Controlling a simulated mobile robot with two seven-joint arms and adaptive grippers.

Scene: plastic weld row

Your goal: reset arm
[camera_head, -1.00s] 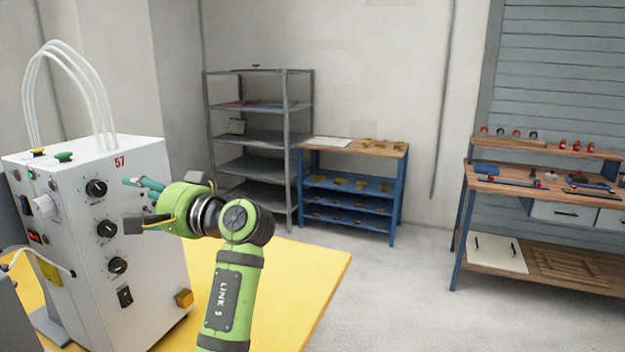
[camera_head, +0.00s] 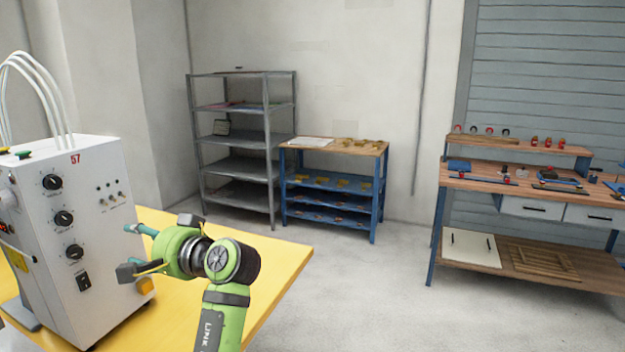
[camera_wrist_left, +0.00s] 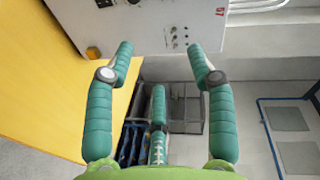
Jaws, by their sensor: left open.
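My left arm is green with dark joints and comes up from the bottom of the head view. Its left gripper (camera_head: 138,248) is near the right side of the white control box. In the left wrist view, the teal fingers of this gripper (camera_wrist_left: 160,60) are spread wide with nothing between them. The white control box (camera_head: 112,235), marked 57, has black knobs and stands on the yellow table (camera_head: 262,262). It also shows at the top of the left wrist view (camera_wrist_left: 150,22), beyond the fingertips. My right gripper is not in view.
A grey metal shelf (camera_head: 240,109) and a blue workbench with shelves (camera_head: 283,185) stand at the back wall. A wooden-topped workbench (camera_head: 470,183) with tools stands at the right. The grey floor (camera_head: 350,290) between is clear.

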